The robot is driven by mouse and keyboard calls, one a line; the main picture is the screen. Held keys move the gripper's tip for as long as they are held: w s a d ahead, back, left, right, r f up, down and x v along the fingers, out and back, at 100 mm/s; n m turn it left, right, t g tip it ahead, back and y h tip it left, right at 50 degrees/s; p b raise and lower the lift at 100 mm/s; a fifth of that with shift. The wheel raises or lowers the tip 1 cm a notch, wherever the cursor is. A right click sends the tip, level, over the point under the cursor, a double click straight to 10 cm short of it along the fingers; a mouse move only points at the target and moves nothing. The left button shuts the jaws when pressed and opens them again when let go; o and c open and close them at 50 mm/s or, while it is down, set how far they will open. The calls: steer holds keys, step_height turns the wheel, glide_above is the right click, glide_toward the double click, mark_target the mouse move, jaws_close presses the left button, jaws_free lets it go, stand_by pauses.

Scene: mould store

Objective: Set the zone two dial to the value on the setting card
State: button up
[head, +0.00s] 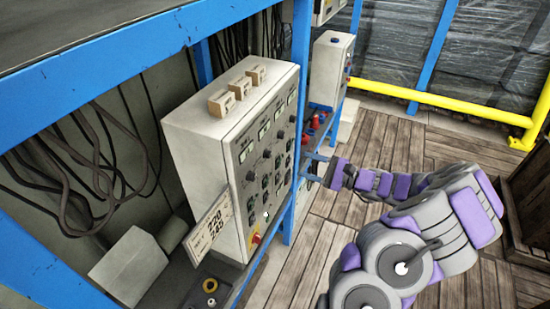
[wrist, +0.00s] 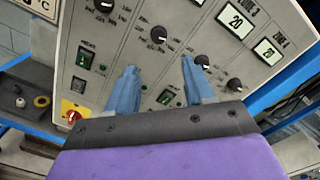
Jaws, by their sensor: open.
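The control panel (head: 262,150) is a pale box with rows of black dials, switches and small displays. In the wrist view a slanted row of dials crosses the panel; the second from the left, apparently the zone two dial (wrist: 158,34), lies beyond my fingertips, between their lines. Its pointer reading is too small to tell. My gripper (wrist: 158,72) is open and empty, its two blue fingers in front of the panel face. It also shows in the head view (head: 315,170) at the panel's right side. The setting card (head: 209,225) shows 220 above 245; its smaller print is unclear.
Displays for zone 3 (wrist: 236,20) and zone 4 (wrist: 269,50) read 20. A red knob on yellow (wrist: 73,115) sits at the panel's lower corner. A blue frame post (head: 300,80) stands beside the panel. Wooden floor (head: 330,235) is open at right.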

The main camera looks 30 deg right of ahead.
mark_target(269, 157)
steer(key=x, duration=0.3)
steer(key=a+x, duration=0.1)
steer(key=x, duration=0.3)
steer(key=s+b+x, duration=0.1)
steer(key=x, duration=0.3)
steer(key=shift+a+r, duration=0.15)
steer(key=shift+a, duration=0.15)
steer(key=shift+w+d, duration=0.15)
steer(key=shift+d, duration=0.4)
steer(key=shift+w+d, duration=0.15)
steer(key=shift+d, duration=0.45)
steer(key=shift+d+f, duration=0.2)
steer(key=shift+d, duration=0.3)
steer(key=shift+c, duration=0.2)
steer(key=a, duration=0.2)
steer(key=shift+a+r, duration=0.2)
steer(key=shift+a, duration=0.2)
steer(key=c, duration=0.6)
steer(key=shift+d+f, duration=0.2)
steer(key=shift+d, duration=0.35)
jaws_close()
